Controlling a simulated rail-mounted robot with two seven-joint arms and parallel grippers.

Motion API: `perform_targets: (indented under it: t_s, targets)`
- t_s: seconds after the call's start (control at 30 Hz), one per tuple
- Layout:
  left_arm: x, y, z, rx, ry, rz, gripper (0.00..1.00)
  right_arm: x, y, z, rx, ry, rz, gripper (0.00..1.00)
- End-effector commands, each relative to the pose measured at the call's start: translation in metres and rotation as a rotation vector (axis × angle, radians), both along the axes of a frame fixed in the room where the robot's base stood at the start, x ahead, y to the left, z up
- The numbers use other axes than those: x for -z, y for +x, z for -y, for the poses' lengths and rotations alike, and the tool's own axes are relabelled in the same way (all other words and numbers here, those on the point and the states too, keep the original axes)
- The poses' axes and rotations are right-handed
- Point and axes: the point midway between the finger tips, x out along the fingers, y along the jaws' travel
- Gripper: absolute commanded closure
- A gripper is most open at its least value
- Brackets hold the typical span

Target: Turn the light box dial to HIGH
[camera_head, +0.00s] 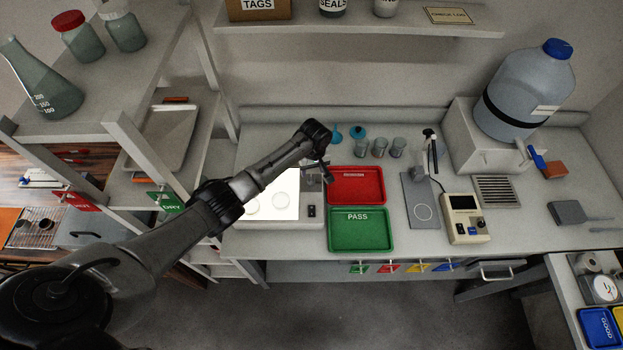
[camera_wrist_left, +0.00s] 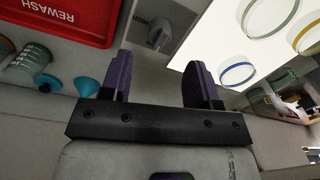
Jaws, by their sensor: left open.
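The light box (camera_head: 265,215) stands on the bench left of the trays, with its white panel lit. It also shows in the left wrist view (camera_wrist_left: 215,40). Its grey dial (camera_wrist_left: 158,38) sits on the grey side panel, near a partly visible, upside-down label. In the head view I cannot make out the dial near the gripper. My left gripper (camera_head: 326,172) is over the right end of the light box. In the left wrist view its purple-padded fingers (camera_wrist_left: 160,68) are apart and empty, with the dial seen beyond the gap between them. My right gripper is not in view.
A red tray (camera_head: 370,197) and a green PASS tray (camera_head: 361,243) lie right of the light box. Several round rimmed dishes (camera_wrist_left: 238,74) rest on the lit panel. Beakers (camera_head: 380,147) and small blue funnels (camera_head: 337,136) stand behind. A shelf (camera_head: 360,27) overhangs the back.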

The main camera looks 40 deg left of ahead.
Motion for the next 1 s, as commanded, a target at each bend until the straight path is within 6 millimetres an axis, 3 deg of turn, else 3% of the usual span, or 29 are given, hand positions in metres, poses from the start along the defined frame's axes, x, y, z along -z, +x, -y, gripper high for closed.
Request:
perform_targets:
  t_s: [0.1,0.4,0.9,1.0]
  targets:
    - [0.023,-0.001,-0.001,-0.001,0.0,-0.002,0.44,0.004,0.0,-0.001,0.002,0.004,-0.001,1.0]
    - [0.057,-0.002,-0.001,0.001,0.0,0.0,0.44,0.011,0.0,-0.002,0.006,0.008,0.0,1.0]
    - [0.066,-0.002,-0.002,0.001,0.0,0.001,0.44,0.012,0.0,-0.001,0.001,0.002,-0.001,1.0]
    - [0.065,-0.002,-0.002,0.001,0.0,0.001,0.54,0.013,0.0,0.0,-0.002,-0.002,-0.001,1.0]
